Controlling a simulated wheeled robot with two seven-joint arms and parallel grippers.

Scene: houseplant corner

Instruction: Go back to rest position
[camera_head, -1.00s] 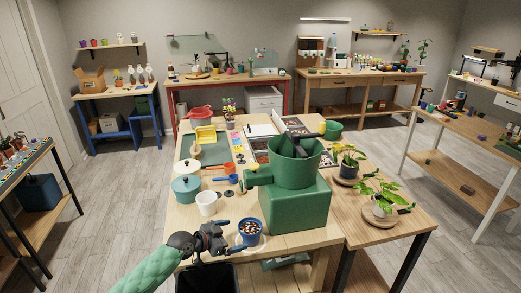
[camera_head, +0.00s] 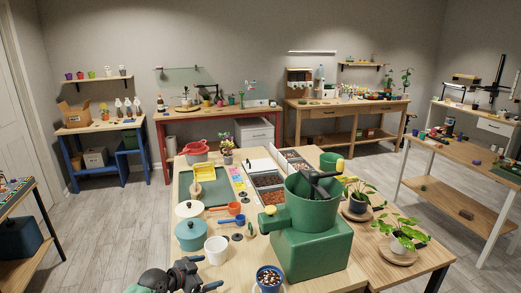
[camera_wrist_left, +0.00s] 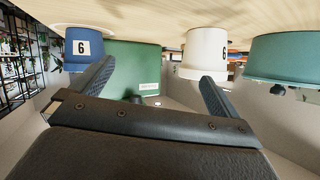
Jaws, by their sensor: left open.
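My left gripper (camera_head: 203,275) is at the front edge of the wooden table (camera_head: 325,281), low in the head view. It is open and empty, with its two fingers spread apart in the left wrist view (camera_wrist_left: 155,90). A white cup (camera_head: 216,250) stands just beyond it, and a blue pot (camera_head: 268,279) filled with brown and white pieces stands to its right. In the left wrist view the blue pot (camera_wrist_left: 78,46) and white cup (camera_wrist_left: 206,52) both carry a 6. My right gripper is not in view.
A teal lidded pot (camera_head: 191,234) is left of the white cup. A plant (camera_head: 402,236) stands on the right side table. Floor at left is clear.

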